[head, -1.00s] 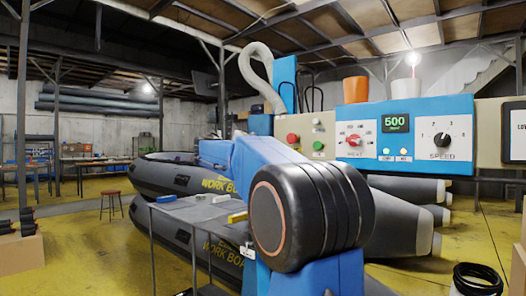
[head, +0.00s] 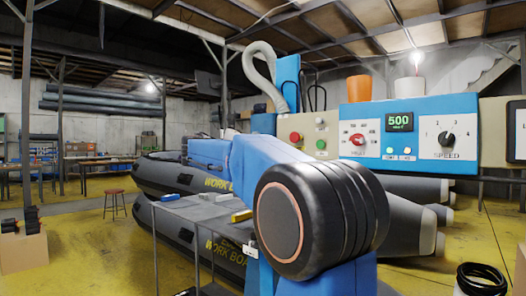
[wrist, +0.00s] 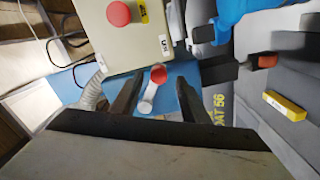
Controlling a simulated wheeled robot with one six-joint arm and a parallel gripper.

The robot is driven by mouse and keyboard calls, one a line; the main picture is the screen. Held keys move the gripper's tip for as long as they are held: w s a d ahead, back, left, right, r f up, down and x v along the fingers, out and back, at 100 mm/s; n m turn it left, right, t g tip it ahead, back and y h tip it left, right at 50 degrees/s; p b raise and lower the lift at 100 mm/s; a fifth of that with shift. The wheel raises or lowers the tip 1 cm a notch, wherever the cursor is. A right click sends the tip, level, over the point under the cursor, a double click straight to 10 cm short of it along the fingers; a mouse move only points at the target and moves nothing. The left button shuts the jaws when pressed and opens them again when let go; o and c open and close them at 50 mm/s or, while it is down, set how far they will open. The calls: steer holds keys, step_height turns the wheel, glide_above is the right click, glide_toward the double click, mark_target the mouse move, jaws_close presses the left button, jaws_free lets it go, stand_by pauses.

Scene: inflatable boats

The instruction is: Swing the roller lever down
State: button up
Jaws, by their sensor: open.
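In the wrist view, a short grey lever with a round red knob (wrist: 158,73) stands against the blue machine body, just below the control box; I take it for the roller lever. My gripper (wrist: 157,90) is open. Its two dark fingers lie on either side of the lever in the picture, with the knob between them near the tips. I cannot tell whether either finger touches it. In the head view my blue arm reaches toward the machine; the lever and my fingertips cannot be made out there.
The control box (wrist: 128,30) with a red button is close above the fingers. The machine's blue heat and speed panel (head: 372,137) stands at right. A work table (head: 205,208) with small blocks and grey inflatable boats (head: 165,172) lie behind my arm.

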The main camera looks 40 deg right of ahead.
steer(key=s+a, duration=0.1)
steer(key=a, duration=1.1)
steer(key=shift+a, duration=0.2)
steer(key=shift+f, duration=0.1)
steer(key=s+a+f+n+t+y, duration=0.1)
steer(key=s+a+f+y, duration=0.2)
steer(key=f, duration=0.4)
steer(key=s+a+f+n+y, duration=0.1)
steer(key=s+f+y, duration=0.1)
steer(key=s+f, duration=0.45)
steer(key=s+a+f+n+t+y, duration=0.1)
steer(key=s+a+f+y, duration=0.15)
steer(key=f, duration=0.65)
steer(key=s+a+f+y, duration=0.5)
steer(key=s+a+f, duration=0.3)
steer(key=f, duration=0.4)
steer(key=s+a+f+t+y, duration=0.1)
steer(key=s+a+f+y, duration=0.4)
steer(key=s+a+f, duration=0.4)
step_height(320, 180, down, 3)
steer(key=shift+a+f+n+t, duration=0.2)
steer(key=shift+n+t, duration=0.1)
steer(key=shift+n, duration=0.1)
steer(key=shift+r+y, duration=0.1)
steer(key=shift+y, duration=0.15)
